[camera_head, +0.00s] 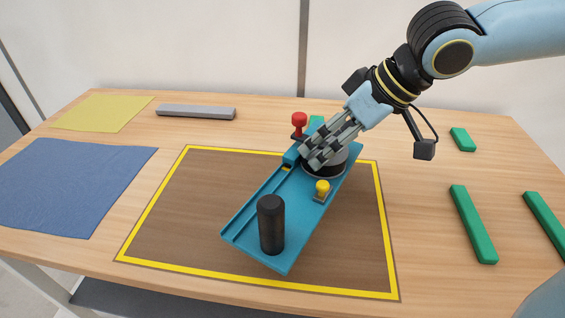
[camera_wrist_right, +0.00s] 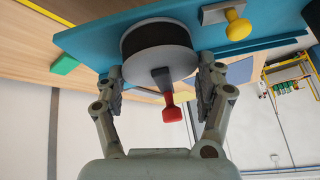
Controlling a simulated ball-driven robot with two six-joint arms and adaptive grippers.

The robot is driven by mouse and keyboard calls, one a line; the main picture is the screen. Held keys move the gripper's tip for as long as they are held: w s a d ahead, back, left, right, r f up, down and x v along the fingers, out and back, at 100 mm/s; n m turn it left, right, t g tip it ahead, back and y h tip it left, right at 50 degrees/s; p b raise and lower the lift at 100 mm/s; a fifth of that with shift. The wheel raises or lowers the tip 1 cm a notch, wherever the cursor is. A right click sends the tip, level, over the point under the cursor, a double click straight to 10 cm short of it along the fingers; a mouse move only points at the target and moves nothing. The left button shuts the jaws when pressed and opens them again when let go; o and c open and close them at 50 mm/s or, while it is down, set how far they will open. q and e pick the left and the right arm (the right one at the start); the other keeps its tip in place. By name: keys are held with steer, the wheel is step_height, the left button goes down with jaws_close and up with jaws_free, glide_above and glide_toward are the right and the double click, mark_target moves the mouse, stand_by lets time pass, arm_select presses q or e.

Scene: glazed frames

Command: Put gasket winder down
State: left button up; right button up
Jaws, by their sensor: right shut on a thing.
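The gasket winder is a teal board (camera_head: 262,212) with a black upright cylinder (camera_head: 271,224) at its near end, a yellow knob (camera_head: 322,187), a red-knobbed crank (camera_head: 299,121) and a dark round spool (camera_head: 326,168). It lies slantwise over the yellow-bordered brown area (camera_head: 180,215); I cannot tell whether it touches the surface. My right gripper (camera_head: 316,154) is shut on the winder at the spool. In the right wrist view the fingers stand on both sides of the spool (camera_wrist_right: 157,50), with the red crank knob (camera_wrist_right: 171,109) between them. My left gripper is not in view.
On the wooden table (camera_head: 430,180) are a blue cloth (camera_head: 70,185), a yellow-green sheet (camera_head: 103,113) and a grey bar (camera_head: 196,111) at left and back. Green bars (camera_head: 473,224) and a small green block (camera_head: 462,139) lie at right. The brown area is bare beside the winder.

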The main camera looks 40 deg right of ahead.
mark_target(286, 164)
steer(key=w+f+b, duration=0.1)
steer(key=w+b, duration=0.1)
steer(key=w+a+f+b, duration=0.1)
steer(key=b, duration=0.1)
steer(key=shift+w+f+b, duration=0.3)
steer(key=shift+w+f, duration=0.05)
steer(key=shift+w, duration=0.05)
steer(key=b+x, duration=0.1)
steer(key=x, duration=0.1)
steer(key=b+x, duration=0.1)
steer(key=x, duration=0.2)
steer(key=b+x, duration=0.1)
steer(key=x, duration=0.2)
steer(key=shift+w+d+r+b, duration=0.2)
steer(key=shift+w+d+b, duration=0.1)
steer(key=shift+w, duration=0.1)
steer(key=o, duration=1.7)
